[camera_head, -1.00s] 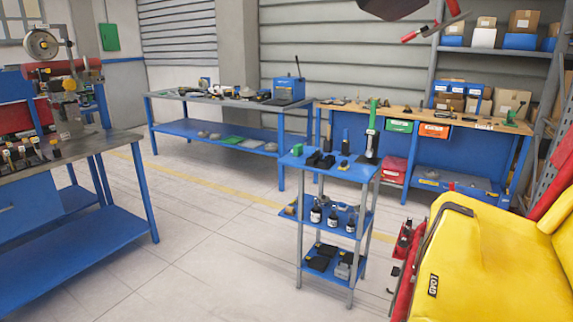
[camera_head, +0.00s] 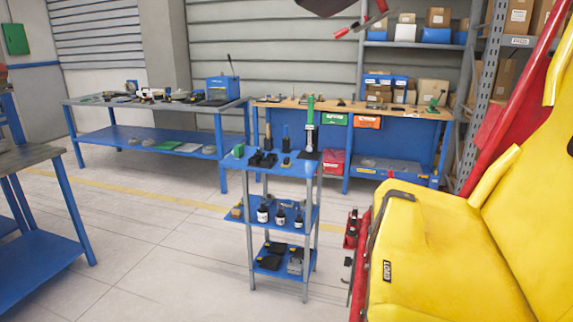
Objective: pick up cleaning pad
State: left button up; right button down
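I cannot make out a cleaning pad for certain. A flat green item (camera_head: 165,145) and a pale flat item (camera_head: 188,148) lie on the lower shelf of the grey-topped bench at the back. Small dark blocks (camera_head: 262,159) lie on the top of the blue cart (camera_head: 238,163). Dark flat items (camera_head: 270,262) lie on its bottom shelf. They are too small to name. Neither of my grippers is in view.
The back bench (camera_head: 90,101) and a wooden-topped bench (camera_head: 400,108) line the wall. A yellow coaster seat (camera_head: 430,240) fills the right front. Another blue bench (camera_head: 40,265) stands at left. Open floor (camera_head: 165,235) lies between.

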aim_at(286, 164)
jog(key=z, duration=1.65)
jog(key=u, duration=2.4)
jog(key=i+j+u, duration=0.2)
jog(key=i, duration=0.4)
jog(key=i+u, duration=0.2)
jog(key=i, duration=0.35)
jog(key=i+z, duration=0.1)
jog(key=i, duration=2.15)
jog(key=j, duration=0.1)
